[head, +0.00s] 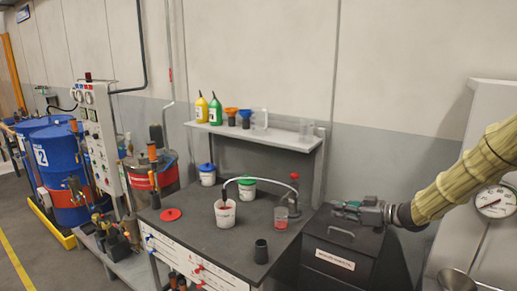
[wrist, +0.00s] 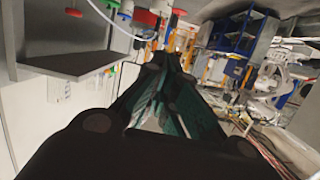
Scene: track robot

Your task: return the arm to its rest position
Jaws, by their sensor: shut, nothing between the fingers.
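My arm (head: 465,178), in a tan ribbed sleeve, reaches in from the right edge of the head view. My gripper (head: 338,208) points left, roughly level, and appears in front of or above the black box at the right end of the bench. Its fingers are shut with nothing held. In the wrist view my gripper (wrist: 170,62) fills the lower middle, its dark fingers running away from the camera and meeting.
The dark workbench (head: 185,228) holds a white bucket (head: 225,214), a red lid (head: 170,214) and a black cup (head: 261,252). A gauge (head: 494,202) is beside my arm. A shelf (head: 250,133) carries bottles.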

